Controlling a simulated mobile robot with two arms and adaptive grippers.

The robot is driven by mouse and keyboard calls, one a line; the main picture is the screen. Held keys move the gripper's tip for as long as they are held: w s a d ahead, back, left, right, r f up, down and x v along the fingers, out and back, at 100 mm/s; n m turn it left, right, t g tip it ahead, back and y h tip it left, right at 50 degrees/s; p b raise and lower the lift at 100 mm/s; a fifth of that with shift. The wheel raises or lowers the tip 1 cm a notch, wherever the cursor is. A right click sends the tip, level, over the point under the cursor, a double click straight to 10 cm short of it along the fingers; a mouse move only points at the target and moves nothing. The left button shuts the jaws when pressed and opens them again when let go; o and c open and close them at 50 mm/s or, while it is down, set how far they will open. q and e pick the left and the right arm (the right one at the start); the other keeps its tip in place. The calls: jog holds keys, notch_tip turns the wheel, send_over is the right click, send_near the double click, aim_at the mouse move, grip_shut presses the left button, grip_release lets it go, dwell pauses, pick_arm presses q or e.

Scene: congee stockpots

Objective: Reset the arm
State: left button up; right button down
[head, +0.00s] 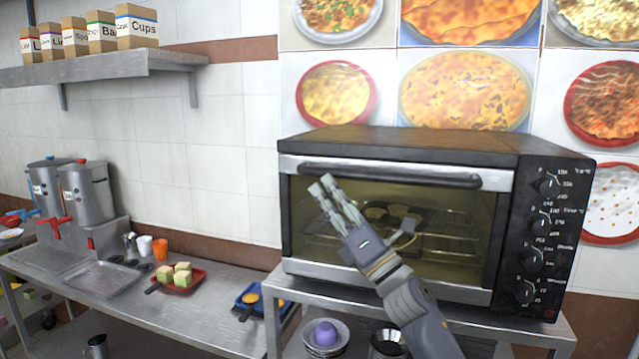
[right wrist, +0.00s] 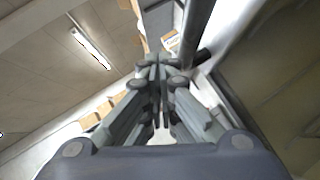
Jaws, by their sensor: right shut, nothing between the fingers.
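My right gripper (head: 327,188) is raised in front of the closed oven (head: 400,283), near the left part of its glass door. Its fingers point up and to the left, just below the dark door handle (head: 390,175). The fingers are shut with nothing between them, and they also fill the middle of the right wrist view (right wrist: 158,80). Whether the fingertips touch the door or handle, I cannot tell. My left gripper does not show.
The oven stands on a metal stand (head: 335,298) with bowls (head: 326,335) below. On the left counter (head: 215,305) are two stockpots (head: 86,192), a red tray (head: 199,284) with food cubes and a blue tray (head: 240,302). A wall shelf (head: 110,68) holds several labelled boxes.

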jog(key=s+d+f+m+g+h, duration=0.1)
jog(key=s+d+f+m+h, duration=0.3)
jog(key=d+f+m+h, duration=0.45)
jog(key=s+d+f+m+h, duration=0.45)
jog(key=f+m, duration=0.55)
jog(key=f, duration=0.5)
jog(key=s+d+f+m+g+h, duration=0.1)
jog(key=s+d+f+m+h, duration=0.3)
jog(key=d+f+m+h, duration=0.45)
jog(key=s+f+m+g+y, duration=0.1)
jog(key=s+f+m+g, duration=0.25)
jog(key=s+f, duration=0.5)
jog(key=s+a+f+m+g+y, duration=0.1)
jog(key=s+f+m+g, duration=0.3)
jog(key=s, duration=0.7)
jog(key=s+f+m+g+y, duration=0.15)
jog(key=s+f+g, duration=0.25)
jog(key=s+f, duration=0.45)
jog(key=s+f+g+b, duration=0.1)
jog(key=s+f, duration=0.1)
jog(key=f, duration=1.2)
jog(key=s+f+g+b, duration=0.1)
jog(key=s+f, duration=0.1)
jog(key=f, duration=1.1)
jog(key=s+d+f+b, duration=0.1)
jog(key=s+d+f, duration=0.1)
jog(key=s+f, duration=1.4)
jog(key=shift+s+d+f+g+h, duration=0.15)
jog(key=shift+d+f+g+h, duration=0.25)
jog(key=shift+f, duration=0.4)
